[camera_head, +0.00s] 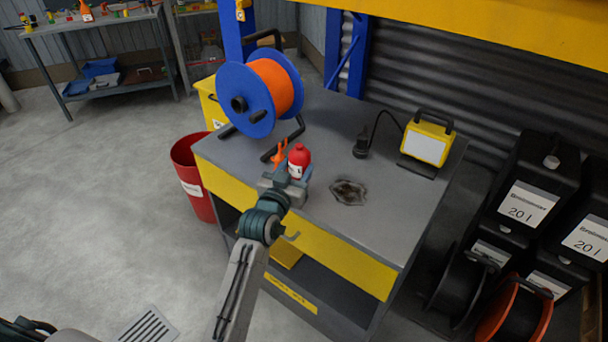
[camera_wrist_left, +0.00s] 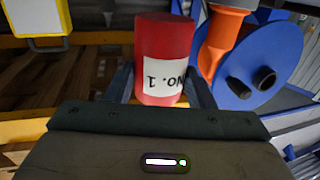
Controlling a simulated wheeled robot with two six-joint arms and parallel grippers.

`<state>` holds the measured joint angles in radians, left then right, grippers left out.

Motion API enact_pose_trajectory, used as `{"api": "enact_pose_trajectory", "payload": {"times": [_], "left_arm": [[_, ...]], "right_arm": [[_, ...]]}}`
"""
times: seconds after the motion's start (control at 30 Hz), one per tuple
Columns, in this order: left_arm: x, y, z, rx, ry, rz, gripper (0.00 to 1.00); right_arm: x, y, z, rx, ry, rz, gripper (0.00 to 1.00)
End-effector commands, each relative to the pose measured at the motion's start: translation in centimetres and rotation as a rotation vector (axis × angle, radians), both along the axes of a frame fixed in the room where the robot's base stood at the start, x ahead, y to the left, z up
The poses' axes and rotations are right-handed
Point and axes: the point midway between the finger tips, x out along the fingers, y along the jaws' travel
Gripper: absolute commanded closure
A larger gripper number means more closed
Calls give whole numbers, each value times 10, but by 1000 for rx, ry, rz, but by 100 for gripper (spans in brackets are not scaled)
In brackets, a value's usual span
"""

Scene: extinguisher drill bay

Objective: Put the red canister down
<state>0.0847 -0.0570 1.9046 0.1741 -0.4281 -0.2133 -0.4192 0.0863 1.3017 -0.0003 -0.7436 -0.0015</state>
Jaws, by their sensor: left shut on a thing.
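The red canister (camera_head: 298,158) has a white label, which reads "NO. 1" upside down in the left wrist view (camera_wrist_left: 165,60). My left gripper (camera_head: 291,178) is shut on it, with one dark finger on each side in the wrist view. The canister is at the front left part of the grey workbench top (camera_head: 325,125). I cannot tell whether its base touches the bench. The gripper hides its lower part in the head view. My right gripper is not in view.
An orange object (camera_head: 279,153) stands close beside the canister, with a blue reel of orange cable (camera_head: 245,100) behind. A dark ragged patch (camera_head: 348,192) lies to the right. A yellow work lamp (camera_head: 427,142) and black plug (camera_head: 361,146) are farther back. The bench's front right is clear.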

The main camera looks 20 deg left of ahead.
Motion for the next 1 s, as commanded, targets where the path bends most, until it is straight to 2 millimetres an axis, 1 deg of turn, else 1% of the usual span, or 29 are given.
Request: {"api": "enact_pose_trajectory", "payload": {"times": [0.03, 0.1, 0.2, 0.3, 0.5, 0.9, 0.93, 1.0], "left_arm": [[8, -5, 1, -2, -2, 0, 83], [15, -9, 0, 0, -1, 1, 83], [20, -12, -2, 1, -2, 1, 83], [21, -13, -8, 2, 0, 1, 83], [20, -12, -35, 2, 1, 1, 83], [20, -12, -39, 1, -2, 1, 83], [20, -12, -40, 2, 0, 1, 45], [20, -12, -40, 2, 0, 1, 32]], "right_arm": [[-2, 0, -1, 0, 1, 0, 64], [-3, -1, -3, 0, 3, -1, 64], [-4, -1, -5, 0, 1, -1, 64], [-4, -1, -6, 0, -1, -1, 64], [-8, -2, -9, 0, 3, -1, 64], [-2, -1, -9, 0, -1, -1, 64], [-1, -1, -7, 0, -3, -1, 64], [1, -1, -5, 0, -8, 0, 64]]}}
